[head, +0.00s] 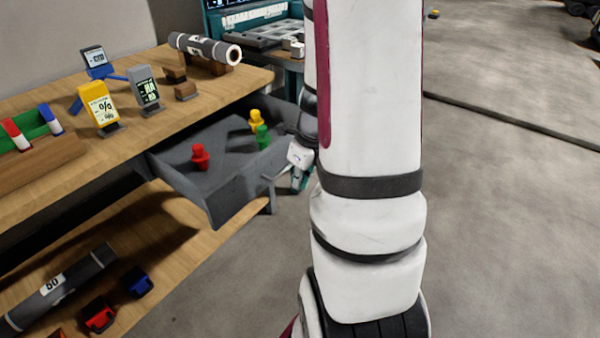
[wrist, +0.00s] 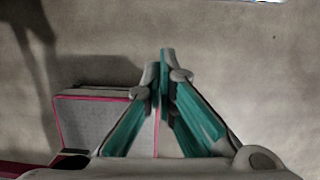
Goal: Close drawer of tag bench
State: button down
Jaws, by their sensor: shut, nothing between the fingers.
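The tag bench (head: 150,95) is a wooden-topped bench at the left of the head view. Its grey drawer (head: 225,185) is pulled out and holds a red, a yellow and a green peg-like piece. My gripper (head: 297,185) is beside the drawer's front right side, near its handle (head: 268,180), partly hidden behind my arm. I cannot tell whether it touches the drawer. In the wrist view my gripper (wrist: 165,55) has its teal fingers together at the tips with nothing between them. The drawer does not show clearly there; mostly grey floor does.
On the bench top are a yellow tag stand (head: 98,105), a grey one (head: 147,90), a blue one (head: 95,60) and a grey roll (head: 205,48). A lower shelf (head: 175,235) holds another roll (head: 60,288) and small bins. Open floor (head: 510,200) lies to the right.

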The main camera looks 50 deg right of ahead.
jog(key=shift+w+a+f, duration=0.1)
jog(key=shift+w+f, duration=0.1)
jog(key=shift+w, duration=0.45)
jog(key=shift+w+d+f, duration=0.1)
jog(key=shift+w+f, duration=0.15)
jog(key=shift+w, duration=0.45)
jog(key=shift+w+a+f, duration=0.1)
jog(key=shift+w+f, duration=0.1)
jog(key=shift+w, duration=0.45)
